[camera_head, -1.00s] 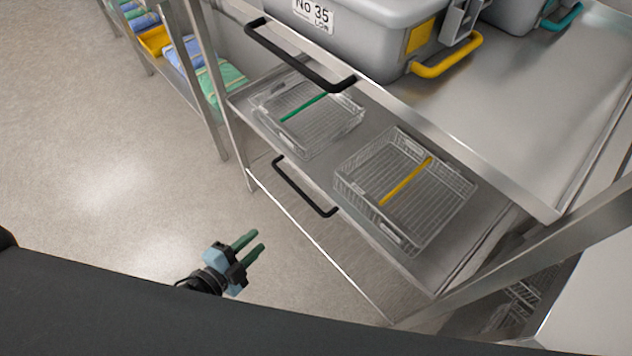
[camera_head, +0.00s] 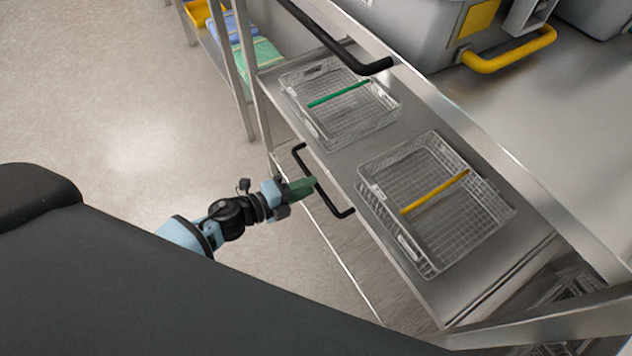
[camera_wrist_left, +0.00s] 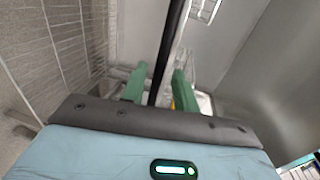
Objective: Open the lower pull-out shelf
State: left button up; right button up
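The lower pull-out shelf (camera_head: 345,160) is a steel shelf bearing two wire baskets, with its front edge roughly in line with the rack's front. Its black bar handle (camera_head: 335,207) juts from the front. My left gripper (camera_head: 312,185) has green fingers and is at the middle of this handle. In the left wrist view the handle bar (camera_wrist_left: 171,40) runs between the two open fingertips (camera_wrist_left: 159,72), with small gaps seeming to show on both sides. My right gripper is in neither view.
A wire basket with a green bar (camera_head: 335,118) and one with a yellow bar (camera_head: 420,235) stand on the lower shelf. The upper shelf's black handle (camera_head: 335,45) juts out above. Grey bins (camera_head: 425,25) stand on the upper shelf. The floor (camera_head: 120,110) at left is clear.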

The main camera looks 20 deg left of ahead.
pick_arm(q)
jog(key=shift+x, duration=1.7)
grip_shut()
